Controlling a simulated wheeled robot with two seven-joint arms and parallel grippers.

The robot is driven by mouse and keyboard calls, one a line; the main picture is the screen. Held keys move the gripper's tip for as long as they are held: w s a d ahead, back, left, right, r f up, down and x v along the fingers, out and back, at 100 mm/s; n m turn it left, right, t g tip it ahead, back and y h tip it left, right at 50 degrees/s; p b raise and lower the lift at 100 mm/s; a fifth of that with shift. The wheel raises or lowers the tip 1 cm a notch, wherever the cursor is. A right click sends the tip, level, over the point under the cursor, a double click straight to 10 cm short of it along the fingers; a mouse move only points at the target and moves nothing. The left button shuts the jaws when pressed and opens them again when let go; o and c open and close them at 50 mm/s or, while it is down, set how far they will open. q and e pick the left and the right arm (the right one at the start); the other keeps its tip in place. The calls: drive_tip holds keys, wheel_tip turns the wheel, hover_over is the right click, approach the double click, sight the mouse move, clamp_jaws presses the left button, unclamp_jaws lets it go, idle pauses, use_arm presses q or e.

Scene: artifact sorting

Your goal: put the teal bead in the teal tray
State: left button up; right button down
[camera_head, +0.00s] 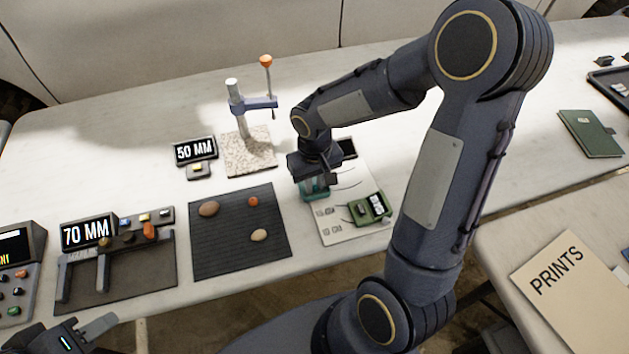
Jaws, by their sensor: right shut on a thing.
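My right gripper (314,182) points down at the back left of a white sheet (345,233). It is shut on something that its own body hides. A teal, box-like thing (313,195) shows directly below and around the fingertips; it may be the teal tray, but I cannot see inside it. I cannot make out the teal bead anywhere. My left gripper (98,330) is at the bottom left corner, partly cut off, with nothing visible in it; I cannot tell its opening.
A dark mat (235,262) with several stones lies left of the sheet. A green device (371,208) sits on the sheet's right. A stand (248,152), a "50 MM" sign (195,149) and a "70 MM" sign (87,232) stand leftward. My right arm covers the centre right.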

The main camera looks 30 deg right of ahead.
drive_tip(key=shift+f, duration=0.2)
drive_tip(key=c, duration=1.6)
unclamp_jaws()
drive_tip(key=shift+r, duration=0.1)
drive_tip(key=shift+c, duration=0.2)
